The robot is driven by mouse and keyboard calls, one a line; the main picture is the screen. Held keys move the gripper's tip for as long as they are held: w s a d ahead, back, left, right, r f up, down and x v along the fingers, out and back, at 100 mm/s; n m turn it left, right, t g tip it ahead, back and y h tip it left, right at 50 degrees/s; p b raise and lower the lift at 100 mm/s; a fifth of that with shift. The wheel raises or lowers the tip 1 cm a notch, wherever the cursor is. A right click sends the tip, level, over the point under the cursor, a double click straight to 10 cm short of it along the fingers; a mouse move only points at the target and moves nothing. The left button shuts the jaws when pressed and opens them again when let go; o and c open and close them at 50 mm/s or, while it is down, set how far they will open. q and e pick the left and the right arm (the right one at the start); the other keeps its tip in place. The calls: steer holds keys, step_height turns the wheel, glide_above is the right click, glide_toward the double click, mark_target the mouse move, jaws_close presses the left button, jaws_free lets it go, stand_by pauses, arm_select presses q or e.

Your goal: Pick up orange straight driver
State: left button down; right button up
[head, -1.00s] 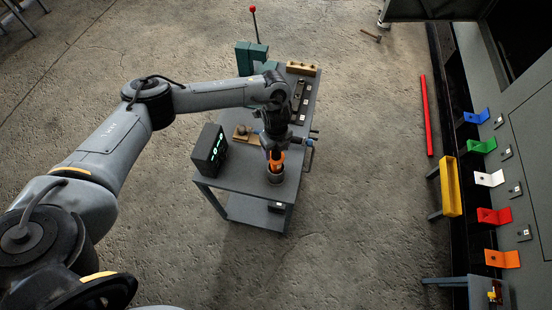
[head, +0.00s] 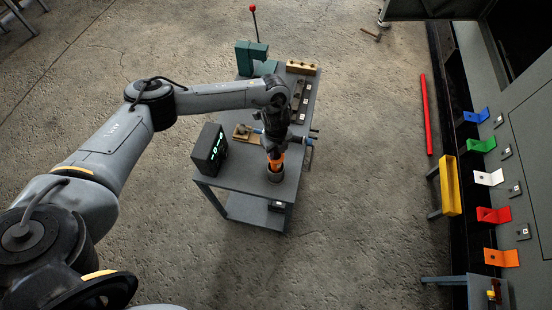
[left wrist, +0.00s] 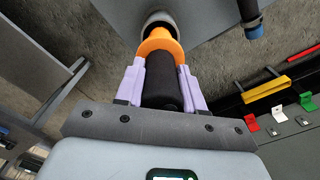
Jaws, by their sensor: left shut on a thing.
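The orange straight driver (head: 276,160) stands at the front right part of the grey work table, in a round grey holder (head: 275,176). My left gripper (head: 274,153) comes down on it from above. In the left wrist view, the two pale lilac fingers of my left gripper (left wrist: 160,82) are shut on the driver, one on each side of its black grip (left wrist: 162,85). Its orange collar (left wrist: 158,42) shows beyond the fingertips, at the mouth of the holder (left wrist: 158,19). The driver's lower end is hidden. My right gripper is in neither view.
A black box with a green display (head: 209,150) stands left of the holder. A wooden block (head: 301,68) and a green fixture (head: 251,58) are at the table's back. Coloured brackets, including a blue one (head: 477,116), line the panel at right. Open floor surrounds the table.

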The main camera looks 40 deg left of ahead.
arm_select(q)
steer(key=shift+r, duration=0.2)
steer(key=shift+r, duration=0.75)
step_height(320, 180, up, 19)
steer(key=p, duration=0.6)
stand_by(0.5)
steer(key=shift+r+n, duration=0.1)
steer(key=shift+n, duration=0.2)
